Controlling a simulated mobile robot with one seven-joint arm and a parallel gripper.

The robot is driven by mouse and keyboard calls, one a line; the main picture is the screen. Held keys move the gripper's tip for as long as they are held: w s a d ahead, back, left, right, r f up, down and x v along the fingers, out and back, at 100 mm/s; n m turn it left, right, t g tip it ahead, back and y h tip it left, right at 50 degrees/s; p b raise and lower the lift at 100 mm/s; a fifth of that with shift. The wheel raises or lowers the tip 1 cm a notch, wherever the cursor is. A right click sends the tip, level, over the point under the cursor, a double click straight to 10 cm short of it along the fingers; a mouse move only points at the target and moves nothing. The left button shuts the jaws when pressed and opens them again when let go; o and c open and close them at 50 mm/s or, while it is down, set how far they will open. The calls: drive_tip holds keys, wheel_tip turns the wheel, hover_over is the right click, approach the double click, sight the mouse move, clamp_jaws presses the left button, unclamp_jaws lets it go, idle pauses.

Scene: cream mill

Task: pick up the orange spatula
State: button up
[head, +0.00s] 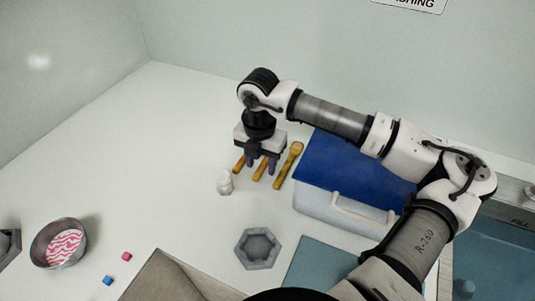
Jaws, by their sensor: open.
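Several orange-yellow utensils lie side by side on the white counter under and beside my gripper (262,164). One utensil (288,168) lies just right of the gripper, with its broad rounded head in full view. Another utensil's orange handle (258,177) sticks out toward the viewer from below the fingers. A third orange handle (238,167) shows at the left. The heads of these two are hidden behind the gripper, so I cannot tell which one is the orange spatula. My gripper points down with its fingers apart, low over the middle handle. I see no contact for certain.
A white cooler with a blue lid (345,168) stands close on the right. A grey hexagonal dish (257,249), a metal bowl (37,250) and two small cubes lie nearer.

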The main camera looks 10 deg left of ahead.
drive_tip(key=shift+f, duration=0.3)
clamp_jaws()
drive_tip(key=shift+r, duration=0.1)
wheel_tip(320, 180, up, 20)
drive_tip(key=b, duration=0.4)
